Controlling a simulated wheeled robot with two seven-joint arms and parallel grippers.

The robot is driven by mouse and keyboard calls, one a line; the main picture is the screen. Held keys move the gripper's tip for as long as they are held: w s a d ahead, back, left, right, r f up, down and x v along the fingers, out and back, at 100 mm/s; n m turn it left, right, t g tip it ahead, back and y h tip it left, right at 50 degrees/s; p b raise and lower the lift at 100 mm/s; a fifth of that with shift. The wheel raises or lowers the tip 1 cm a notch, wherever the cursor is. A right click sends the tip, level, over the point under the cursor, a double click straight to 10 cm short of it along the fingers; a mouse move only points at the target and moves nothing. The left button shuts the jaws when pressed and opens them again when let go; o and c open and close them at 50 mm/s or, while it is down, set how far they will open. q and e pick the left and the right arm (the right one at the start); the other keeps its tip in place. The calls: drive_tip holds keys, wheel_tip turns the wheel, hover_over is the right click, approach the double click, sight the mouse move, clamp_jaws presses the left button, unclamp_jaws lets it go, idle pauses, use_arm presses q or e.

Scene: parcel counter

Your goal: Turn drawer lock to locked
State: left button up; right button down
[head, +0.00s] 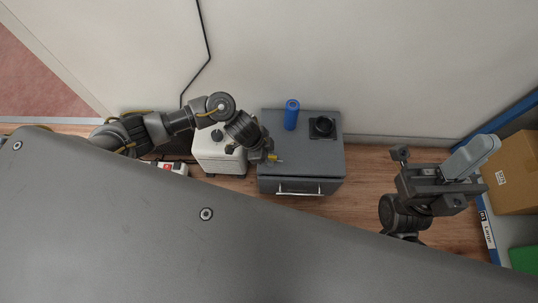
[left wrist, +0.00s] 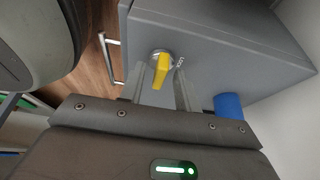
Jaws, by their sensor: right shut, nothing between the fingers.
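The grey drawer cabinet (head: 300,152) stands against the wall, with a bar handle (head: 300,193) on its front. The knob shows small in the head view (head: 276,158). My left gripper (left wrist: 160,90) is at the knob, one finger on each side, with narrow gaps visible, so the jaws look open around it. My right gripper (head: 484,146) is shut and empty, raised at the right, far from the cabinet.
A blue cylinder (head: 291,115) and a black object (head: 322,127) stand on the cabinet top. A white box-like unit (head: 218,152) stands close to its left. A cardboard box (head: 514,175) is at the right.

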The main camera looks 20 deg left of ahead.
use_arm(q)
clamp_jaws()
